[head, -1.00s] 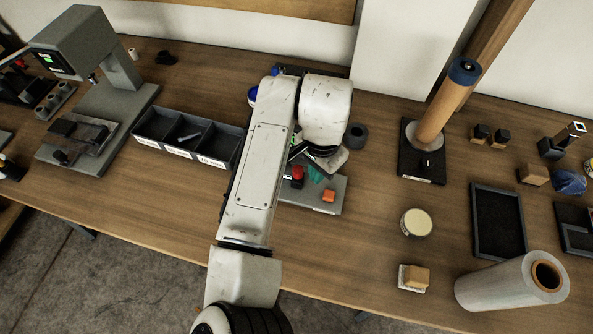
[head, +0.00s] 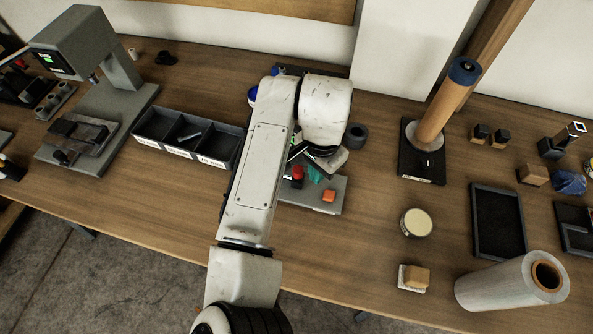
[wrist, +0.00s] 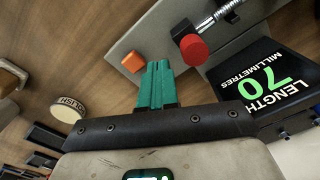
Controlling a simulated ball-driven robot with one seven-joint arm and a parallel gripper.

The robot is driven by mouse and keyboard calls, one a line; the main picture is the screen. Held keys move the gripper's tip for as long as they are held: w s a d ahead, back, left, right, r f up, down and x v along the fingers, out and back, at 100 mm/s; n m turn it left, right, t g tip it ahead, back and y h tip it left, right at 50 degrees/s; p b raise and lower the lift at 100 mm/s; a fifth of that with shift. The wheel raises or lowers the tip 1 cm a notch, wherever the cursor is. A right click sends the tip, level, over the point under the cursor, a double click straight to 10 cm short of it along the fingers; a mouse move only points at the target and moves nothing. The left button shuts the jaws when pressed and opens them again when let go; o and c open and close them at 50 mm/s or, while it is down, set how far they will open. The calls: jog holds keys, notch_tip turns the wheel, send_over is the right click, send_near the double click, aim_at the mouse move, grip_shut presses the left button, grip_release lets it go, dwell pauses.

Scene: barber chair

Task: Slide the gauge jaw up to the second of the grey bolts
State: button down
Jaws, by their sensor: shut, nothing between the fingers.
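The gauge is a grey plate (head: 335,204) on the bench, partly hidden by my arm in the head view. In the wrist view the plate (wrist: 140,32) bears an orange block (wrist: 133,62) and a red knob (wrist: 194,49) on a silver rod (wrist: 220,16). A black display reading "LENGTH 70 MILLIMETRES" (wrist: 262,62) is beside them. My gripper's teal fingers (wrist: 158,66) are shut and empty, between the orange block and the red knob; they also show in the head view (head: 314,175). I cannot make out the jaw or a bolt in the gauge.
A dark three-compartment tray (head: 236,160) left of my arm holds a grey bolt (head: 189,136). A grey machine (head: 105,95) stands farther left. A cream-topped tin (head: 416,223), a wooden block (head: 416,276) and a large roll (head: 500,286) are at right. Bare bench lies between plate and tin.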

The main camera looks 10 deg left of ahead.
jog(key=shift+a, duration=0.55)
jog(key=shift+a, duration=0.35)
jog(key=shift+a, duration=0.15)
dwell(0.4)
jog(key=shift+d+r+p, duration=0.1)
jog(key=shift+d+p, duration=0.45)
jog(key=shift+d, duration=0.1)
notch_tip(320, 180, up, 8)
jog(key=p, duration=0.7)
dwell(0.5)
